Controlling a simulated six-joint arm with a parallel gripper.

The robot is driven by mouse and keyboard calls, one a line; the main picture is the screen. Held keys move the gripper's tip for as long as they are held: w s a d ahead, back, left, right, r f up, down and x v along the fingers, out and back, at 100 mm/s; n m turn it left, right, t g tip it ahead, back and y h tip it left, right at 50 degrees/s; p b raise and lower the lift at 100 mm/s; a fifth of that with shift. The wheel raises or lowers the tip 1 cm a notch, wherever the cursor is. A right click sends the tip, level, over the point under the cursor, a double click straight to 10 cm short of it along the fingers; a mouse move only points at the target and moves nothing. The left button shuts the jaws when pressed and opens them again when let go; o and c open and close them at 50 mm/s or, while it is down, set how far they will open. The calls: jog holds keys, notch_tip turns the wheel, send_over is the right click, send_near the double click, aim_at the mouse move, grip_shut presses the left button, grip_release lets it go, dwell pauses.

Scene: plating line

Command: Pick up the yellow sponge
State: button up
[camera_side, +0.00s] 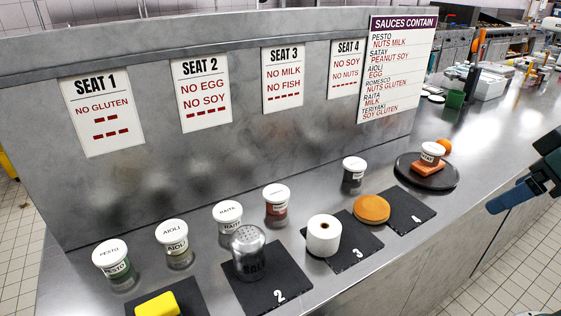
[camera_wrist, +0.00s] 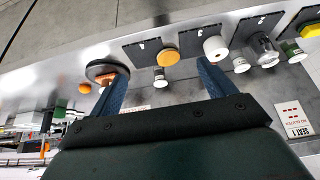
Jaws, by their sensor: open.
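The yellow sponge (camera_side: 157,305) lies at the bottom edge of the side view, on a dark slate mat (camera_side: 195,298) and partly cut off by the frame. In the wrist view the sponge (camera_wrist: 306,20) shows only at the far right edge. My gripper (camera_wrist: 159,67) is open and empty, its two blue fingers spread wide apart. In the side view part of my gripper (camera_side: 512,196) enters from the right edge, beyond the counter's front edge and far from the sponge.
A metal shaker (camera_side: 248,252), a white roll (camera_side: 323,236) and an orange-brown disc (camera_side: 371,209) stand on numbered mats. Several lidded sauce jars, including pesto (camera_side: 115,265), line the panel side. A dark round board (camera_side: 427,172) carries a jar. The front strip of counter is clear.

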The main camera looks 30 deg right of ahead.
jog(key=c, duration=0.5)
